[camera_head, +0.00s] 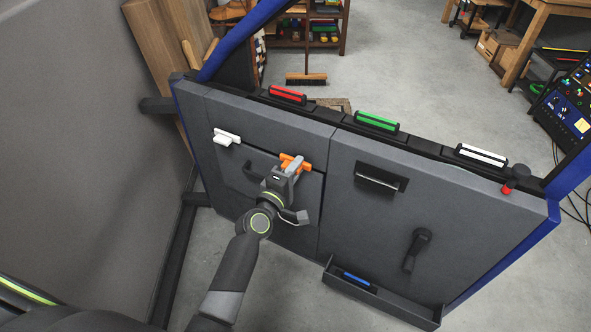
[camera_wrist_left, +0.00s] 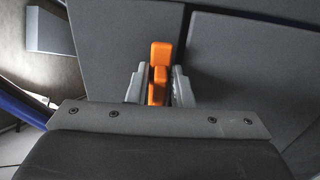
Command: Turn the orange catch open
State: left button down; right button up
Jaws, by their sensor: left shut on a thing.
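The orange catch (camera_head: 298,162) sits on the grey door panel (camera_head: 345,215), left of the panel's vertical seam. My left gripper (camera_head: 291,168) is at the catch, with its fingers on either side of it. In the left wrist view the orange catch (camera_wrist_left: 160,58) stands upright in the picture, and my left gripper (camera_wrist_left: 155,88) is shut on its lower part. The upper end of the catch sticks out beyond the fingertips. Part of the catch is hidden by the gripper. My right gripper is not in view.
A white catch (camera_head: 226,137) is to the left on the same panel. Red (camera_head: 287,95), green (camera_head: 377,122) and white (camera_head: 481,155) pieces line the top edge. A pull handle (camera_head: 380,179), a crank (camera_head: 415,249) and a tray (camera_head: 385,300) holding a blue piece are to the right.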

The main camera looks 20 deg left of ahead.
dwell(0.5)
pick_arm(q)
jog(key=c, duration=1.5)
grip_release()
